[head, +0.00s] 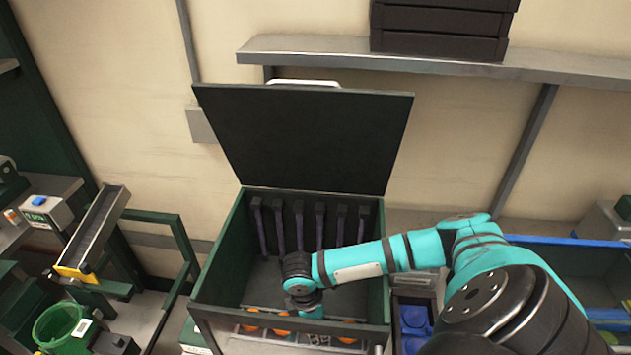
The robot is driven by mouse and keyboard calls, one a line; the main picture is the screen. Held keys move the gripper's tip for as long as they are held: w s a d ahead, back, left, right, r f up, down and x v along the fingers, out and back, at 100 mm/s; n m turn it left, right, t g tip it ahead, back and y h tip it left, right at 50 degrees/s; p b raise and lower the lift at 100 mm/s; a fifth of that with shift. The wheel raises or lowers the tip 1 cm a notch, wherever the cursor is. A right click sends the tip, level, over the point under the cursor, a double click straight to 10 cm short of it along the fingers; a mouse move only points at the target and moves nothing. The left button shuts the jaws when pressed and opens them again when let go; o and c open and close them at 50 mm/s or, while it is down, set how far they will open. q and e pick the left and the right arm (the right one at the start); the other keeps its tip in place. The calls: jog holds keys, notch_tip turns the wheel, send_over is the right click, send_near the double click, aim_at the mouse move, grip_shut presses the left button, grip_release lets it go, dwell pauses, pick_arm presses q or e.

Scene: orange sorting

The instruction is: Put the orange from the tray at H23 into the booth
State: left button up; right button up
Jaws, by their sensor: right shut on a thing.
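The booth (218,262) is a dark green box with its black lid (305,140) raised against the wall behind. Several dark upright bars line its inner back wall. My right arm reaches in from the right, and my right gripper (303,307) points down inside the booth near its front edge. The gripper is shut; the orange in its grasp is hidden by the gripper and wrist. Several oranges (347,324) show in part along the booth's front edge; whether they lie inside or just in front is unclear. I cannot make out a tray marked H23. My left gripper is out of view.
A green round container (62,328) and a sloped chute (95,232) with a yellow end stand at the left. A blue-edged bin (570,241) is at the right. A grey shelf (420,60) with black trays (440,30) runs above the lid.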

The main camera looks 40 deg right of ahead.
jog(key=shift+f, duration=0.15)
jog(key=o, duration=1.2)
jog(key=r, duration=0.3)
jog(key=r+b, duration=0.1)
jog(key=r, duration=0.3)
jog(key=w+a+r+b, duration=0.1)
jog(key=r, duration=0.3)
jog(key=shift+w+a, duration=0.1)
jog(key=shift+r, duration=0.55)
jog(key=shift+b, duration=0.3)
